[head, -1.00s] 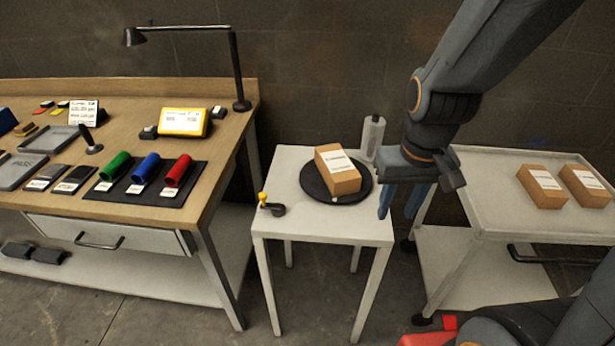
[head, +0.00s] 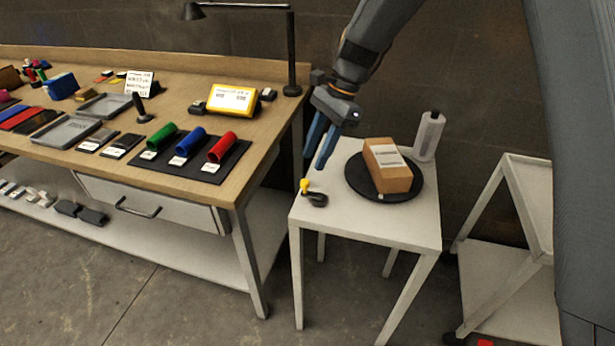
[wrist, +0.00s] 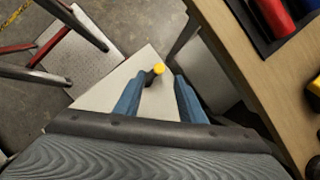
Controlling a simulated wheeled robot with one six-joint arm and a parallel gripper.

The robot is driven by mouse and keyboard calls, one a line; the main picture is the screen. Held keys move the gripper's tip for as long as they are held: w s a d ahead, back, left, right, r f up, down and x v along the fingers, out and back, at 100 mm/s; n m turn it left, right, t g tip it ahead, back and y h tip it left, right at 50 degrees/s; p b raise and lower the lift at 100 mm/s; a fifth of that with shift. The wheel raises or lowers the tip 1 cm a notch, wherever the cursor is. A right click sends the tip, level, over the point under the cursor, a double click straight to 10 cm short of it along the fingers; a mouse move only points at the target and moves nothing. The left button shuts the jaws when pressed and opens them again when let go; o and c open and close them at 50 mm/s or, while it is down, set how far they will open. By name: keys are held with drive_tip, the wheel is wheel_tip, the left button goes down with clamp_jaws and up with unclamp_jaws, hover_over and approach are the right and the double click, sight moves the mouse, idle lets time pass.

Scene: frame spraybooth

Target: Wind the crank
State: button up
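The crank (head: 314,196) is a small dark arm with a yellow knob (head: 304,185), at the left front corner of the small white table (head: 400,225). In the wrist view the yellow knob (wrist: 158,69) shows just beyond my fingertips, roughly between them. My gripper (head: 318,160) is open and empty, with blue fingers pointing down, above and a little behind the crank. The fingers appear apart from the knob. A black turntable (head: 415,183) on the same table carries a brown box (head: 387,168) with a white label.
A wooden workbench (head: 90,170) with coloured cylinders, trays and a lamp (head: 291,60) stands close on the left. A white cart (head: 520,215) is at the right, partly hidden by my arm.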

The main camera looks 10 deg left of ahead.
sight(305, 181)
drive_tip(key=shift+p+x, duration=0.75)
drive_tip(key=shift+x, duration=2.85)
drive_tip(key=shift+d, duration=0.1)
clamp_jaws()
